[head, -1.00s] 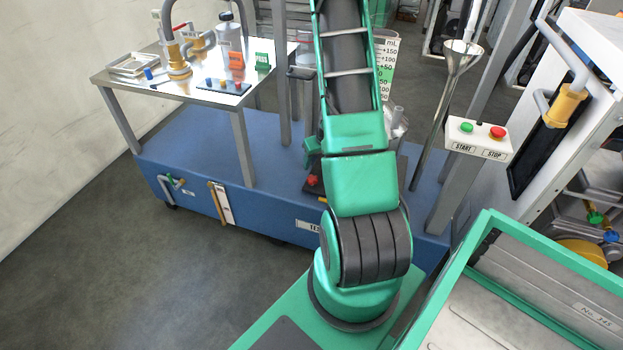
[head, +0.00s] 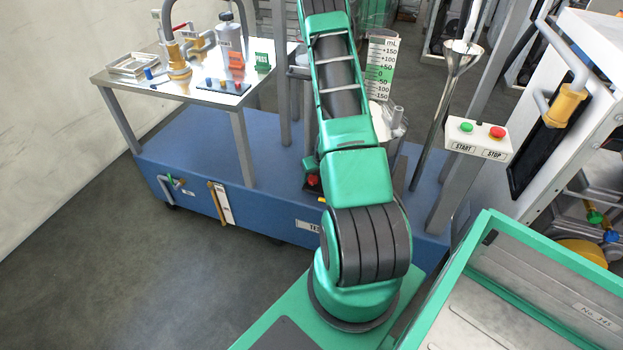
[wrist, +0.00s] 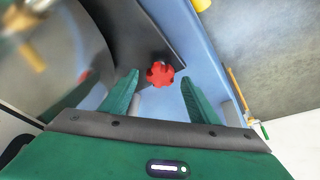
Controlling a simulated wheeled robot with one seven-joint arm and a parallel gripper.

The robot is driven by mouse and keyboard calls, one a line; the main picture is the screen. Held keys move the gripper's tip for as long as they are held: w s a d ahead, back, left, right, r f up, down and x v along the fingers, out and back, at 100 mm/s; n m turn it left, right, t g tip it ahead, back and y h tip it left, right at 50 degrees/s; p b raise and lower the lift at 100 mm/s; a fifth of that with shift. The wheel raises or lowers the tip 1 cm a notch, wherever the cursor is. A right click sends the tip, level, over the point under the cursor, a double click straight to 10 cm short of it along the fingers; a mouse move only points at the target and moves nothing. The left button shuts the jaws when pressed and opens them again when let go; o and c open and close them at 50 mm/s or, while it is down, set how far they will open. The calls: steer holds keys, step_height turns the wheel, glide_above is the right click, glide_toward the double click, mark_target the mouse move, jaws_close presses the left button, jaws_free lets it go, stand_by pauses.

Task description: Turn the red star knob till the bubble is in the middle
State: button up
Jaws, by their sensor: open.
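The red star knob (wrist: 160,74) shows in the wrist view beyond my fingertips, close to the line midway between them. It sits by a dark plate near a blue surface. My gripper (wrist: 160,80) is open, with a green finger on each side of the view and nothing held. I cannot tell exactly how far the knob lies from the fingertips. In the head view the knob (head: 312,181) shows low beside my arm, on the blue base. I cannot make out the bubble in either view.
A blue base (head: 204,140) carries a metal table (head: 130,78) with small fittings. A mL scale (head: 380,72) and funnel (head: 458,52) stand behind and right of my arm. A START/STOP box (head: 479,138) is at right. A large grey rounded body (wrist: 65,50) lies left in the wrist view.

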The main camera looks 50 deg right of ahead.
steer(key=shift+w+f, duration=0.2)
steer(key=shift+f, duration=0.3)
steer(key=c, duration=1)
steer(key=shift+a, duration=0.2)
steer(key=shift+c, duration=0.2)
steer(key=shift+d, duration=0.1)
steer(key=shift+m, duration=0.3)
steer(key=m, duration=0.2)
steer(key=m+g+h, duration=0.1)
steer(key=m, duration=0.2)
steer(key=shift+w+h, duration=0.15)
steer(key=shift+h, duration=0.15)
steer(key=shift+m+g+h, duration=0.5)
steer(key=shift+m+g, duration=0.4)
steer(key=shift+m, duration=1.4)
